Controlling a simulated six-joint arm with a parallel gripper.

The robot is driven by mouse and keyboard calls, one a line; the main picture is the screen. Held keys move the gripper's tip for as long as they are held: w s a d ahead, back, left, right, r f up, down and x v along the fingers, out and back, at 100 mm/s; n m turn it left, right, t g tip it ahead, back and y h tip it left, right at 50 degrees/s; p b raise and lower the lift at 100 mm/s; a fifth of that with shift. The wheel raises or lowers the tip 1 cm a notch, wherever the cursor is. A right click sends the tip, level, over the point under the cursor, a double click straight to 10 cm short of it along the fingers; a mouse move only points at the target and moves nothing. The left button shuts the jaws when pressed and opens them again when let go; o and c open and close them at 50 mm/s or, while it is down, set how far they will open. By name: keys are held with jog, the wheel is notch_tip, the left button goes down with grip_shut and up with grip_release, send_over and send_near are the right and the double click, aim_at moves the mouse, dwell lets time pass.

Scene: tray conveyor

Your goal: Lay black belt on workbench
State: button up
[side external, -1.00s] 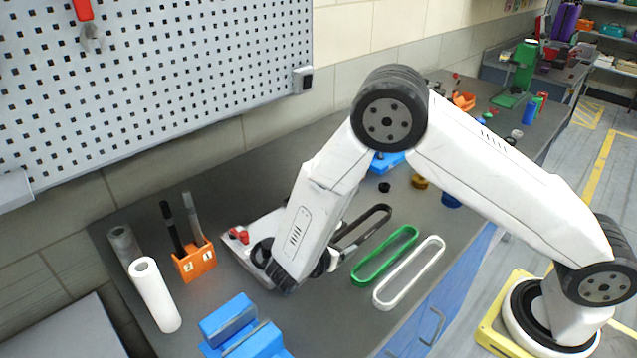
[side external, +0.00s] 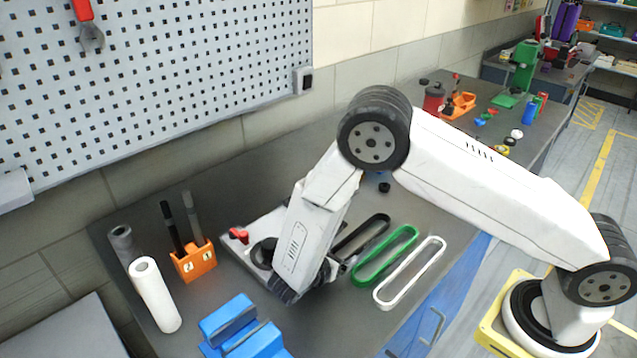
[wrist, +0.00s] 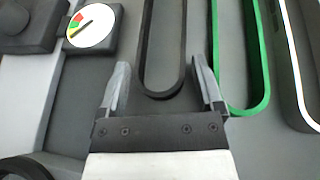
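The black belt (side external: 372,236) is a long narrow loop lying flat on the grey workbench (side external: 350,310), left of the green belt. In the wrist view, the rounded near end of the black belt (wrist: 162,93) lies between the two fingertips of my gripper (wrist: 163,75). My gripper is open, with a gap visible between each finger and the belt. In the side view, my wrist covers most of my gripper and hides part of the grey device behind it.
The green belt (side external: 360,278) and white belt (side external: 380,299) lie close by on the right. A grey device with a red knob (side external: 240,236) and a dial (wrist: 92,27) is on the left. An orange holder (side external: 195,264) and blue vise (side external: 228,318) stand nearer.

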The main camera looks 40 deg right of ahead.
jog(key=shift+s+a+r, duration=0.1)
jog(key=shift+a+r, duration=0.15)
jog(key=shift+a, duration=0.15)
jog(key=shift+v, duration=1.05)
notch_tip(320, 180, up, 5)
jog(key=shift+r, duration=1.05)
jog(key=shift+d, duration=0.1)
